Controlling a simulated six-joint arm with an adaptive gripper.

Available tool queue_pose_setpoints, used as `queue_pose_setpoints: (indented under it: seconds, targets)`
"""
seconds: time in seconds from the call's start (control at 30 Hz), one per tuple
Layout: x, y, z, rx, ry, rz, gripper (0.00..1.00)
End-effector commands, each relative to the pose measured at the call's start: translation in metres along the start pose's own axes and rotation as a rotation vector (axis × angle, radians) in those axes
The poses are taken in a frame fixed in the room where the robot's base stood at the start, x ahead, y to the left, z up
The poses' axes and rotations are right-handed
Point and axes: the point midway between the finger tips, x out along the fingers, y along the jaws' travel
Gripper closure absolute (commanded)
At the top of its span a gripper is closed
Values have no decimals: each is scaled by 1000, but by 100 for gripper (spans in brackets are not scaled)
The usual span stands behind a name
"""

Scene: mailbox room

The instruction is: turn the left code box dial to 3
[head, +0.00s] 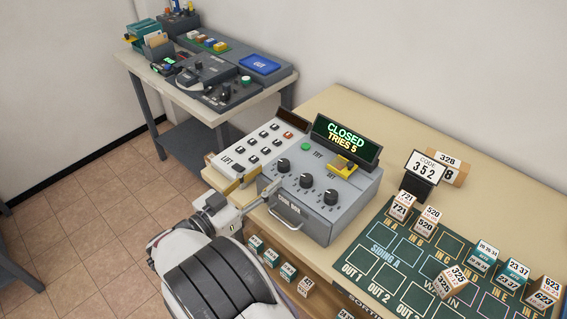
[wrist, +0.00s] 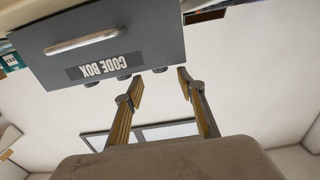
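The grey code box (head: 320,217) stands on the wooden table with three black dials on its sloped top. The left dial (head: 283,165) is nearest the white keypad; its setting is too small to read. The middle dial (head: 306,180) and right dial (head: 331,196) follow to its right. My gripper (head: 267,190) is at the box's front left, below and in front of the left dial. In the wrist view the box is upside down, and my gripper (wrist: 159,82) is open, its fingers apart. A dial edge (wrist: 160,69) shows between the fingertips, apart from them.
The box display (head: 345,138) reads CLOSED, TRIES 5. A front handle (head: 285,216) and a yellow switch (head: 344,166) are on the box. The LIFT keypad (head: 262,146) stands close left. A code card (head: 424,167) shows 352. Numbered blocks sit on the green board (head: 376,272).

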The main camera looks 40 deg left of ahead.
Motion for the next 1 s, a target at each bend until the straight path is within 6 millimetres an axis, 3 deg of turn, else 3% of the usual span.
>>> queue_pose_setpoints:
  seconds: [0.7,1.0]
  targets:
    - [68,1,0,0,-1,2,61]
    - [76,0,0,0,0,0,61]
